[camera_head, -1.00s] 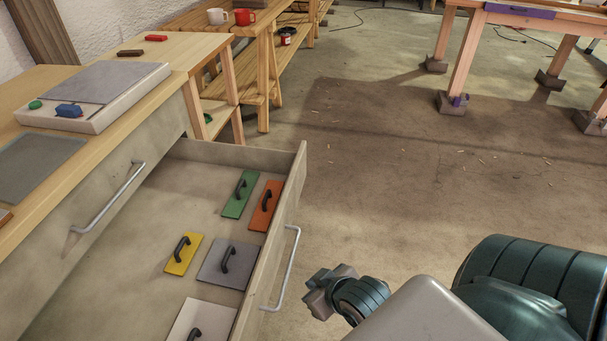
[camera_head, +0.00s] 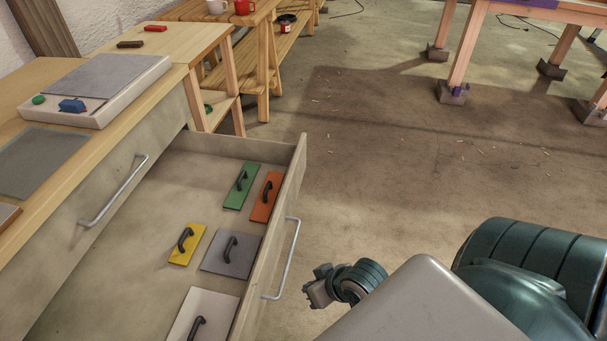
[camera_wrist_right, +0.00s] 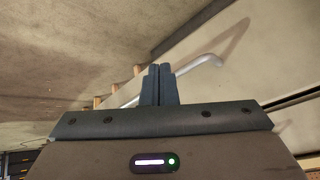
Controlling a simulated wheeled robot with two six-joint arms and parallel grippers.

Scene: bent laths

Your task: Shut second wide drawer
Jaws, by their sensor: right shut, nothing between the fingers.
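A wide wooden drawer (camera_head: 150,215) stands pulled out below a closed drawer front in the workbench. Its front panel carries a pale bar handle (camera_head: 291,258) on the outer face. A bar handle also shows beyond the fingertips in the right wrist view (camera_wrist_right: 205,62). My right gripper (camera_head: 318,290) is just right of the open drawer's handle in the head view, apart from it in that picture. In the right wrist view its fingers (camera_wrist_right: 158,72) are together with nothing between them. Whether they touch the handle is unclear. My left gripper is not in view.
Several flat handled tools lie in the drawer, including a green one (camera_head: 236,198) and a yellow one (camera_head: 178,254). The closed drawer above has its own handle (camera_head: 117,192). The bench top (camera_head: 60,75) holds a pale slab.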

